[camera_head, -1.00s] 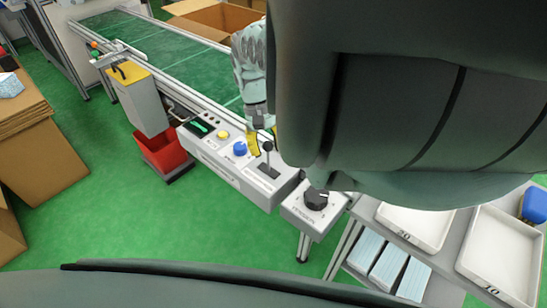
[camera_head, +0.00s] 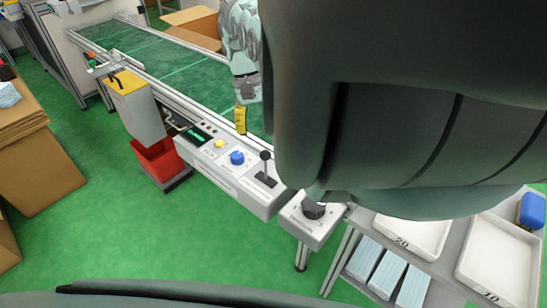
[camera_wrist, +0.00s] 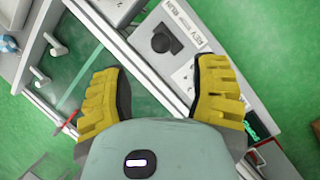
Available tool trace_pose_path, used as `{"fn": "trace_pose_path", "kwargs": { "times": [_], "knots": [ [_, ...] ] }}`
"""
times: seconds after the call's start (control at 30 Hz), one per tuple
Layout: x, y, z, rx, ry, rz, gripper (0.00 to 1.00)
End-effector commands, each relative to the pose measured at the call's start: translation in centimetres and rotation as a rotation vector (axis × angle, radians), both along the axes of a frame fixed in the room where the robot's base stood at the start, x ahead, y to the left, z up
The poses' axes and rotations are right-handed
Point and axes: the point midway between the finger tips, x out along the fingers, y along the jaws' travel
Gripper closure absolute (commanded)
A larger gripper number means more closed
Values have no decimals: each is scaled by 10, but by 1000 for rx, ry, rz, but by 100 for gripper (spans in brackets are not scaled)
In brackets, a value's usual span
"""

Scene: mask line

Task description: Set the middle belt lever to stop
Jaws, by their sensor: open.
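The belt lever, a black ball knob on a thin stem (camera_head: 265,168), rises from a dark slot on the light grey control box (camera_head: 222,178). It stands nearly upright in the head view. The wrist view shows the lever knob (camera_wrist: 160,43) from above, beside a label reading REV and RUN; its exact setting is unclear. My gripper (camera_head: 240,120) is above and left of the lever, apart from it. Its yellow fingers are spread and empty in the wrist view (camera_wrist: 160,95), with the lever beyond the gap between them. My arm hides part of the head view.
A blue button (camera_head: 237,158), a yellow button (camera_head: 219,144) and a small display (camera_head: 196,134) share the box. A black rotary dial (camera_head: 313,209) sits to the right. The green belt (camera_head: 180,65) lies behind. A red bin (camera_head: 158,160) and trays (camera_head: 500,262) flank it.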

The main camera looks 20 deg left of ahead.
Motion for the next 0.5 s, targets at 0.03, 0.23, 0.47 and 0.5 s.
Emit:
{"fn": "trace_pose_path", "kwargs": {
  "times": [0.03,0.23,0.47,0.5],
  "knots": [
    [1,5,8,4,-3,4,39],
    [5,9,24,-1,-4,4,39],
    [7,11,32,1,-2,2,39],
    [6,11,32,0,-1,2,39]
  ]
}}
